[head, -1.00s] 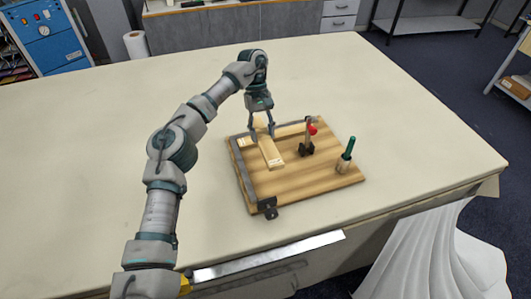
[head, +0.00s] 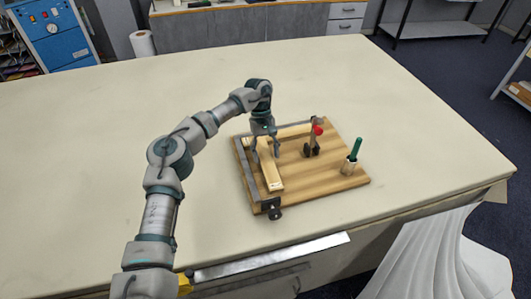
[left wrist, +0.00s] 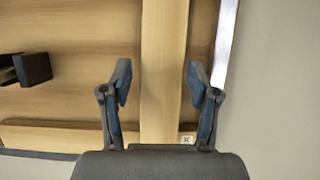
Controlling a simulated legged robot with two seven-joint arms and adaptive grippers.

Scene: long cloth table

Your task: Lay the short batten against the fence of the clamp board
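The clamp board (head: 318,182) is a wooden board on the table, with a grey metal fence (head: 244,176) along its left and back edges. The short batten (head: 271,178) lies on it, nearly parallel to the left fence. In the left wrist view, a narrow strip of bare wood shows between the batten (left wrist: 163,35) and the metal fence strip (left wrist: 226,40). My left gripper (head: 266,152) is over the batten's far part, fingers pointing down. In the wrist view its fingers (left wrist: 158,82) stand apart on either side of the batten, not visibly clamped on it. My right gripper is not in view.
Another batten (head: 292,132) lies along the back fence. A red-tipped clamp (head: 313,141) and a green-handled tool in a holder (head: 351,160) stand on the board's right part. A black fitting (head: 271,208) is at the front left corner. The table around is clear.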

